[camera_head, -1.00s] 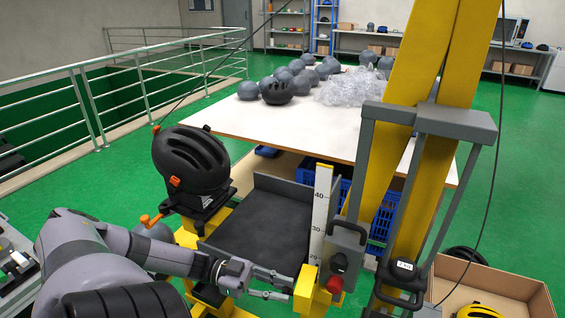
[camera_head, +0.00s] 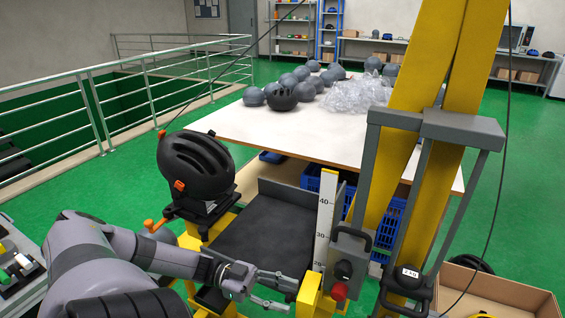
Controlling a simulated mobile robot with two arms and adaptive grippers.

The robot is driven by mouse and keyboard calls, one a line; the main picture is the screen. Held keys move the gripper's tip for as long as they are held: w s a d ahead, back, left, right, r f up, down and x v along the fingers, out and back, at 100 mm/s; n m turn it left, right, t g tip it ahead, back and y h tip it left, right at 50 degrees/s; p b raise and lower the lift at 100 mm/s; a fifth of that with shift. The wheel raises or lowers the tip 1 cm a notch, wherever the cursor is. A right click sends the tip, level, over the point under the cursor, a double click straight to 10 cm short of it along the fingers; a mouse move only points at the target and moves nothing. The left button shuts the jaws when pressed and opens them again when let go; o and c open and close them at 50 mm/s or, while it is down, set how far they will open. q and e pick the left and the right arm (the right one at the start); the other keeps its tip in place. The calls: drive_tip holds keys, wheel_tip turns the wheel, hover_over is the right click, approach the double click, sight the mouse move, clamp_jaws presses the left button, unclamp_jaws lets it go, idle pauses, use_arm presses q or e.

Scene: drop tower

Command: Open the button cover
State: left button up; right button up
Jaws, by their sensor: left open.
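A grey control box (camera_head: 348,251) with a dark loop handle is mounted beside the yellow post of the drop tower. A dark round knob (camera_head: 344,270) is on its front, and a red button (camera_head: 340,291) shows below it. I cannot make out a separate button cover or whether it is up or down. My left gripper (camera_head: 292,296) comes in from the left, open and empty. Its fingertips are just left of the short yellow post (camera_head: 309,297), apart from the red button. My right gripper is not in view.
A black helmet (camera_head: 194,163) sits on a stand left of the dark tray (camera_head: 262,232). A white ruler (camera_head: 325,215) stands by the box. Tall yellow beams (camera_head: 430,120) and a grey frame (camera_head: 462,127) rise on the right. A cardboard box (camera_head: 515,292) is lower right.

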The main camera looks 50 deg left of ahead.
use_arm(q)
drive_tip(key=v, duration=1.2)
idle(0.4)
